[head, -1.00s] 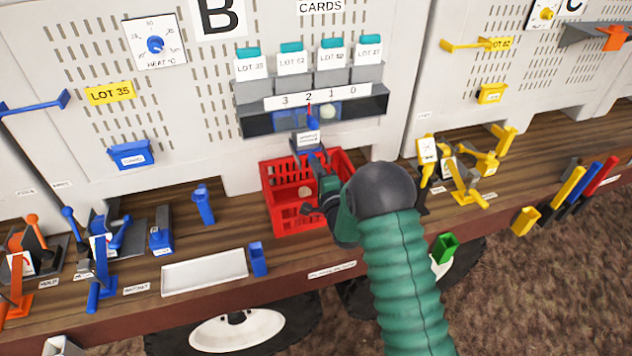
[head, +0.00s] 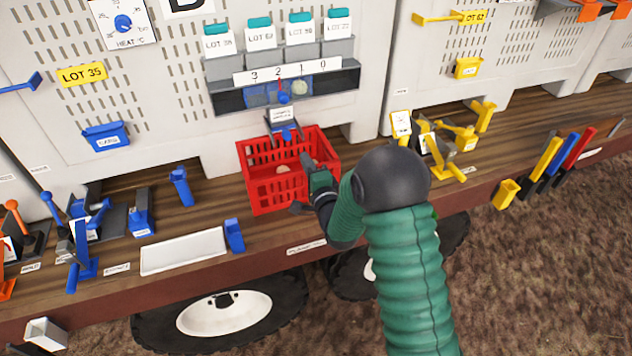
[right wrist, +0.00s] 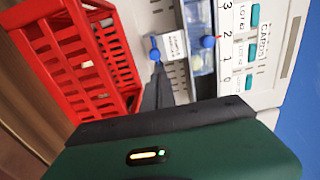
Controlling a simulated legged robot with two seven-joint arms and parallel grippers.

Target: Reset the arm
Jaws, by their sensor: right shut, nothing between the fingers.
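My right arm comes in from the lower right in the head view, with green sleeves and a dark elbow. My right gripper (head: 307,163) is at the front right of the red basket (head: 258,192), in front of its right part. Its fingers (right wrist: 158,88) show in the right wrist view, closed together with nothing between them. The red basket also shows in the right wrist view (right wrist: 45,50). A small pale round thing (head: 283,168) lies in it. My left gripper is not in view.
The card rack (head: 225,101) with a numbered strip stands behind the basket. A white tray (head: 183,250) lies to the left, beside blue tools. Yellow tools (head: 440,160) stand on the bench to the right. The bench's front edge runs below the basket.

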